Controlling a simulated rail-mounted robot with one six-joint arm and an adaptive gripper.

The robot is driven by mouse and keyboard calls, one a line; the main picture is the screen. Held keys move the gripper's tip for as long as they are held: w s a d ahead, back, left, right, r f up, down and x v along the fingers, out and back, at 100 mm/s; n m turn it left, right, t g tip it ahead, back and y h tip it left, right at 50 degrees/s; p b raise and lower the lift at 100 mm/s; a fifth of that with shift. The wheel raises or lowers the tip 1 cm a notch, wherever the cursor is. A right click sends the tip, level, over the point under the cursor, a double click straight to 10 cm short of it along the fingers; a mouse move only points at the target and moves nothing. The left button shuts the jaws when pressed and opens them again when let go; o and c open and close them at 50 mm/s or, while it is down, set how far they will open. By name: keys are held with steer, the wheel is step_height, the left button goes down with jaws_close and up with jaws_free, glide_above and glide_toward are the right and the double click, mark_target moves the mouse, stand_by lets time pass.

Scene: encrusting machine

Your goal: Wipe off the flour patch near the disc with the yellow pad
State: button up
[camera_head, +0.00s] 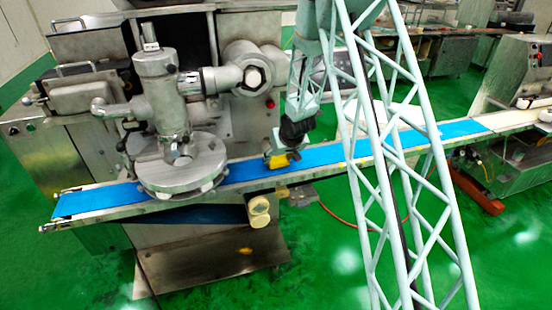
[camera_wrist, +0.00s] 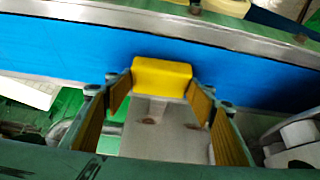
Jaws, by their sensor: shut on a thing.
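The yellow pad (camera_head: 278,162) is at the blue belt, right of the round metal disc (camera_head: 182,172). My gripper (camera_head: 283,153) reaches down to the belt from above and is shut on the pad. In the wrist view the yellow pad (camera_wrist: 162,78) sits between the tips of the two orange-lined fingers of my gripper (camera_wrist: 160,88), over the near side of the belt. I cannot tell whether the pad touches the belt. No flour patch can be made out in either view; the pad and gripper cover part of the belt.
The blue belt (camera_head: 330,153) runs from lower left to upper right, with metal rails along its edges. The encrusting machine's metal column (camera_head: 160,95) stands over the disc. A pale plate (camera_head: 395,117) shows behind my lattice arm link. The belt right of the pad looks clear.

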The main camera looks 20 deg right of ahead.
mark_target(267, 168)
steer(key=shift+d+r+p, duration=0.1)
steer(key=shift+d+p, duration=0.65)
steer(key=shift+d, duration=0.45)
steer(key=shift+f, duration=0.2)
steer(key=shift+a, duration=0.1)
steer(key=shift+a+f+b, duration=0.1)
steer(key=shift+a+b, duration=0.3)
steer(key=shift+b, duration=0.1)
steer(key=shift+a+b, duration=0.8)
steer(key=shift+a, duration=0.65)
steer(key=shift+r, duration=0.2)
steer(key=shift+a, duration=0.1)
steer(key=shift+a+f+b, duration=0.15)
steer(key=shift+a+b, duration=1.4)
steer(key=shift+a, duration=0.15)
steer(key=shift+a, duration=0.1)
